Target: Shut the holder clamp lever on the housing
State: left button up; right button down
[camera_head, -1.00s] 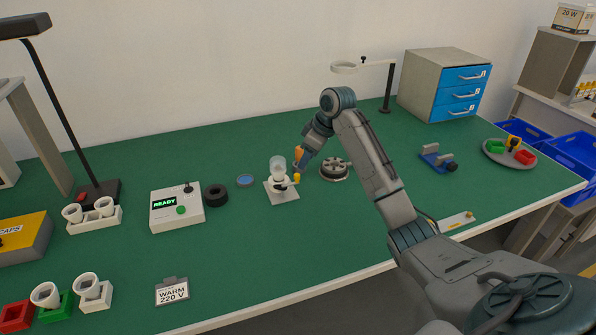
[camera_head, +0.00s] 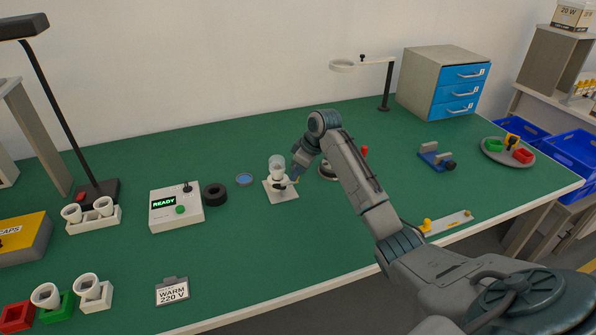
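The holder (camera_head: 284,194) is a small white plate on the green bench with a dark clamp on it. The white housing (camera_head: 277,173) stands upright in it with a clear top. My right gripper (camera_head: 296,178) is at the right side of the holder, at clamp height, where the lever was visible before. The gripper and its wrist now mostly hide the lever, so its position and any contact are unclear. The fingers are too small to show whether they are open. My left gripper is not in view.
A tester box (camera_head: 176,208) reading READY and a black ring (camera_head: 215,195) stand to the left. A round metal base (camera_head: 327,170) is partly behind my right arm. A lens stand (camera_head: 386,88) is behind. The bench front of the holder is clear.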

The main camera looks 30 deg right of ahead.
jog(key=shift+s+r+p, duration=0.15)
jog(key=shift+p, duration=0.5)
jog(key=m+p, duration=0.1)
jog(key=p, duration=0.1)
jog(key=s+m+h+p, duration=0.1)
jog(key=m+p, duration=0.1)
jog(key=p, duration=0.1)
jog(key=a+m+p, duration=0.1)
jog(key=p, duration=0.2)
jog(key=shift+s+a+r+m+t+h, duration=0.1)
jog(key=shift+s+r+m+t+h, duration=0.2)
jog(key=shift+m, duration=0.1)
jog(key=m+p, duration=0.2)
jog(key=p, duration=0.1)
jog(key=s+a+m+h+p, duration=0.1)
jog(key=m+p, duration=0.1)
jog(key=p, duration=0.1)
jog(key=shift+a+f+h+p, duration=0.15)
jog(key=shift+a+h+p, duration=0.05)
jog(key=shift+h+p, duration=0.1)
jog(key=shift+a+f+m+h+p, duration=0.1)
jog(key=shift+a+m+h+p, duration=0.3)
jog(key=shift+m+p, duration=0.6)
jog(key=shift+s+a+f+m+p, duration=0.1)
jog(key=shift+a+m+p, duration=0.05)
jog(key=shift+m+p, duration=0.4)
jog(key=c, duration=1.3)
grip_release()
jog(key=shift+f, duration=0.1)
jog(key=shift+c, duration=0.2)
